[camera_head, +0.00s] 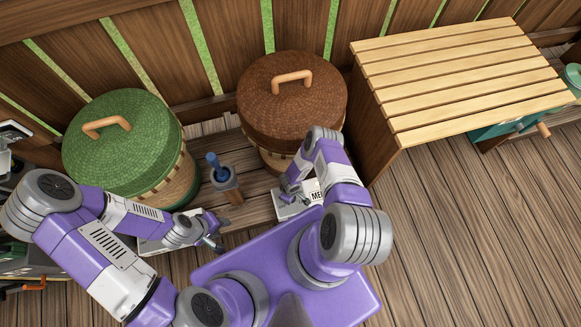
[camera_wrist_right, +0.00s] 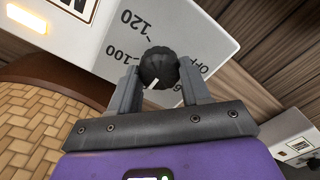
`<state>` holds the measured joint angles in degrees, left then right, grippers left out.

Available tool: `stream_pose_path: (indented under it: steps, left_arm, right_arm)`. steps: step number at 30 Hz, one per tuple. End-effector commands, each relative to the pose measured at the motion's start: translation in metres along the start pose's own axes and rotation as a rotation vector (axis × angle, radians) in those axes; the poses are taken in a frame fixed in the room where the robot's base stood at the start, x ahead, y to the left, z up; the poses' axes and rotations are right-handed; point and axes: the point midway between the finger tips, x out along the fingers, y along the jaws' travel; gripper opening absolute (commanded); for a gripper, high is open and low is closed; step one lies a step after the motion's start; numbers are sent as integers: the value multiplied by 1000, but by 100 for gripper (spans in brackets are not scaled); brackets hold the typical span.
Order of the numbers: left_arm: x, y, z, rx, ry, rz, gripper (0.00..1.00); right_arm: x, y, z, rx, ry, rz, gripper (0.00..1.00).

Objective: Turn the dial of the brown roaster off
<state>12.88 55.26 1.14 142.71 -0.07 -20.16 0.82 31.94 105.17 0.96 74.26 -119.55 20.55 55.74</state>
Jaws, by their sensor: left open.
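The brown roaster (camera_head: 275,90) has a round woven brown lid with a wooden handle and stands by the fence in the head view. Its white control box (camera_head: 285,211) sits in front, partly covered by my right arm. In the right wrist view the box face (camera_wrist_right: 190,25) shows 120, 100 and OFF marks around a black dial (camera_wrist_right: 158,66) with a white pointer line toward the bottom. My right gripper (camera_wrist_right: 160,76) has a finger against each side of the dial; it also shows in the head view (camera_head: 292,190). My left gripper (camera_head: 213,232) is open and empty.
A green-lidded roaster (camera_head: 120,145) stands at left, with another white box (camera_head: 155,245) before it under my left arm. A grey post with a blue handle (camera_head: 222,176) stands between the roasters. A slatted wooden table (camera_head: 450,70) is at right. The deck at lower right is clear.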

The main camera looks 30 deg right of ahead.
Motion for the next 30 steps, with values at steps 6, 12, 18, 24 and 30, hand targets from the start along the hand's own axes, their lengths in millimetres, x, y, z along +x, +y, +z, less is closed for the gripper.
stream_pose_path:
  steps: [6,12,18,24,30]
  left_arm:
    - [0,0,0,0,0,0,43]
    - [-2,0,0,0,0,0,43]
    - [-4,2,0,0,0,0,43]
    - [-8,3,0,0,0,0,43]
    - [-11,4,0,0,0,0,43]
  right_arm:
    - [0,0,0,-4,0,0,17]
    - [0,0,0,-51,0,0,17]
    - [0,-1,0,-170,0,-1,17]
    - [-1,-1,0,-348,0,0,17]
    - [-1,-1,1,-538,-1,0,17]
